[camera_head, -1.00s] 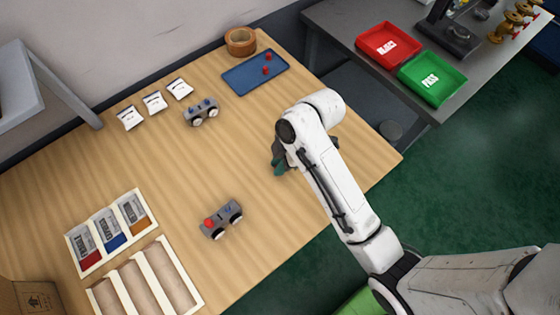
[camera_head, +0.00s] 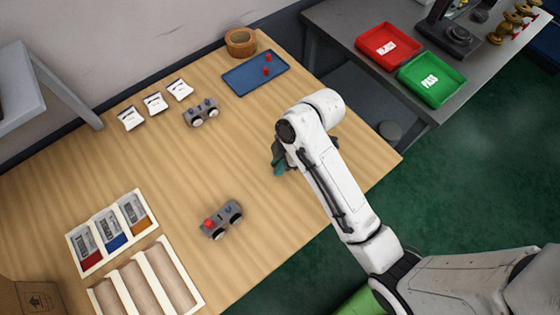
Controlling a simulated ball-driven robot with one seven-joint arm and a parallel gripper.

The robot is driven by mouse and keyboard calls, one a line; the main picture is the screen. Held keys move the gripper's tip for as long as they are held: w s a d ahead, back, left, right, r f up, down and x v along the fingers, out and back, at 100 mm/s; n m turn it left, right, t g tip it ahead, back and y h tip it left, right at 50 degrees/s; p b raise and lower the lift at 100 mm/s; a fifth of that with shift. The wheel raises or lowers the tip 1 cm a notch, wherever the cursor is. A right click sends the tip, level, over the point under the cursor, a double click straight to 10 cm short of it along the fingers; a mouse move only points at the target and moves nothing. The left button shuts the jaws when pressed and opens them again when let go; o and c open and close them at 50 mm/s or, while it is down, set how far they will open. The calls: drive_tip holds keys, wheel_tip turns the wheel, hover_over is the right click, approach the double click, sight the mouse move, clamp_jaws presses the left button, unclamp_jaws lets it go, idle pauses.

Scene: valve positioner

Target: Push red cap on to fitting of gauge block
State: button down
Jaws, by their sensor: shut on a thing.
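A grey gauge block (camera_head: 221,220) with two round white-faced gauges sits on the wooden table, left of my arm. A red cap (camera_head: 208,224) is on its left end, and a bluish fitting shows bare beside it. A second grey gauge block (camera_head: 200,113) with bluish fittings and no red cap stands further back. Two red caps (camera_head: 267,58) stand on the blue tray (camera_head: 240,85) at the back. My gripper (camera_head: 279,166) is over the table right of the near block, mostly hidden under my arm. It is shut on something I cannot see.
Three white labelled cards (camera_head: 154,103) lie at the back left. A bin with colored compartments (camera_head: 73,242) and an empty slotted tray (camera_head: 201,302) are at the front left. The middle of the table is clear.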

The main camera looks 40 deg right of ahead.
drive_tip(key=shift+r+p, duration=0.95)
drive_tip(key=shift+p, duration=0.1)
idle(0.8)
drive_tip(key=shift+r+p, duration=1.95)
drive_tip(key=shift+p, duration=0.2)
